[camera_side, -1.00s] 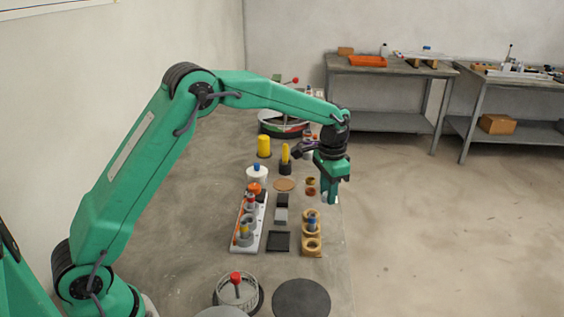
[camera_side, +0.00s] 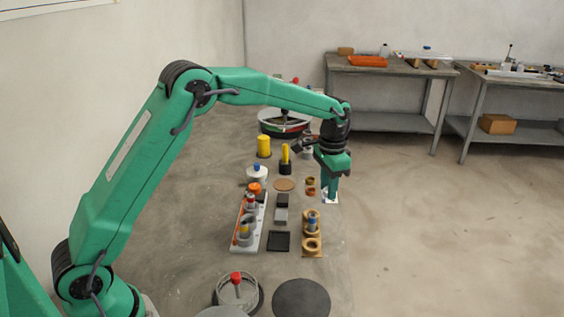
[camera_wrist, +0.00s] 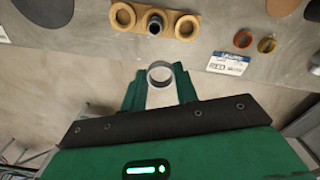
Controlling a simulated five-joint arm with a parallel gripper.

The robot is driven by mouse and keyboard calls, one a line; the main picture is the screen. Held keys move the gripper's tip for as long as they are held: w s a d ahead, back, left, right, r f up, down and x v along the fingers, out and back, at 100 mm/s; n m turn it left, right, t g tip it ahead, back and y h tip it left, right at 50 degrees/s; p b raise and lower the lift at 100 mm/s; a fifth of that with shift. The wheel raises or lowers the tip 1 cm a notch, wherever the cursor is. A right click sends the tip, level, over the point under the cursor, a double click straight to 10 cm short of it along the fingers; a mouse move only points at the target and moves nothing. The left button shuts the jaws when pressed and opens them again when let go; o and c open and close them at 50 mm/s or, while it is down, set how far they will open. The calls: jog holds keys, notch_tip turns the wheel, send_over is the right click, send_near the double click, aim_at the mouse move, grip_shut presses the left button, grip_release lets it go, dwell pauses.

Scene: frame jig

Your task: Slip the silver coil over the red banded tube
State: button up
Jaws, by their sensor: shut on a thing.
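The silver coil (camera_wrist: 151,67) shows in the wrist view as a grey ring between the fingertips of my gripper (camera_wrist: 160,80), which is shut on it. In the side view my gripper (camera_side: 332,192) points down at the right side of the bench, right of the wooden holder, and hides the coil. A white holder (camera_side: 263,228) stands left of the middle with upright tubes in it. One of them shows red near its top (camera_side: 250,200) and looks like the red banded tube; its band is too small to make out. It is well left of my gripper.
A wooden holder (camera_side: 318,251) with a blue-topped tube (camera_side: 312,218) stands near my gripper. Small orange and tan rings (camera_wrist: 243,40) and a label card (camera_wrist: 228,63) lie nearby. Yellow cylinders (camera_side: 264,145) stand behind. A dark disc (camera_side: 301,299) lies in front.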

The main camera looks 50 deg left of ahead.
jog(key=s+a+n, duration=0.3)
jog(key=s+a, duration=0.1)
jog(key=a, duration=0.6)
jog(key=n, duration=0.3)
send_over(249, 195)
jog(key=shift+r, duration=0.4)
jog(key=shift+f, duration=0.1)
jog(key=shift+d+f, duration=0.1)
jog(key=shift+f, duration=2.35)
jog(key=shift+f, duration=2.25)
jog(key=o, duration=1)
jog(key=shift+o, duration=1)
